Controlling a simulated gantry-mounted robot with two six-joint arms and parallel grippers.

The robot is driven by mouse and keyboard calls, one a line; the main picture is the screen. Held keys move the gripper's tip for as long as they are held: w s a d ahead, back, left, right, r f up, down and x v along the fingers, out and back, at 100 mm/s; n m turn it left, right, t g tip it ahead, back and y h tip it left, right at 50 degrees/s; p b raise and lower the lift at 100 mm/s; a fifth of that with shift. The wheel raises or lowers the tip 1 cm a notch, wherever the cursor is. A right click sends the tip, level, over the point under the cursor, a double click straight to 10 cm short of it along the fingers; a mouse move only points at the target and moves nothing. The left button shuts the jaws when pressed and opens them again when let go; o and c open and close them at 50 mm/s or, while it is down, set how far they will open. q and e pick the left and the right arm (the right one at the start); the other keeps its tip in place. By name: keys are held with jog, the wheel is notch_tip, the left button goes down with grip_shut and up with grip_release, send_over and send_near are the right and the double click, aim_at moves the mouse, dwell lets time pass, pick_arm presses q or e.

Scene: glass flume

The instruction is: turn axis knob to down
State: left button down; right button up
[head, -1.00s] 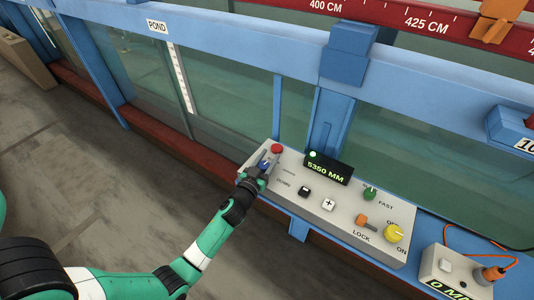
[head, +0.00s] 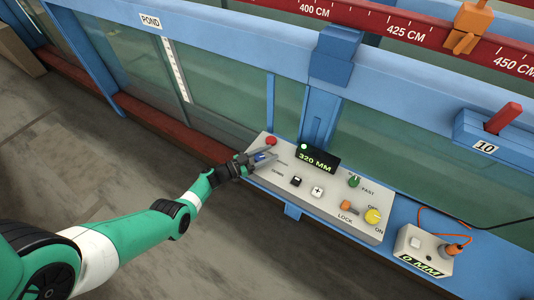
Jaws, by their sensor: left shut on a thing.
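The axis knob (head: 260,157) is a small blue knob at the left end of the grey control panel (head: 332,215). My left gripper (head: 264,156) is shut on the axis knob, reaching in from the left. Its fingers lie on either side of the knob and hide part of it. A "DOWN" label (head: 278,172) is printed to the right of and below the knob. Another label above it is too small to read. Which way the knob points is hard to tell. My right gripper is not in view.
A red button (head: 271,141) sits just beyond the knob. The panel also carries a display reading 320 MM (head: 318,160), a black button (head: 296,181), a plus button (head: 317,191), a green knob (head: 354,181), an orange lever (head: 347,205) and a yellow knob (head: 373,216).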

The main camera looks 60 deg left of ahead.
pick_arm(q)
jog(key=shift+r, duration=0.1)
dwell(0.3)
jog(key=shift+c, duration=1.8)
grip_release()
jog(key=shift+s, duration=0.25)
jog(key=s+p, duration=0.3)
jog(key=s, duration=0.8)
jog(key=shift+p, duration=0.35)
jog(key=shift+s, duration=0.1)
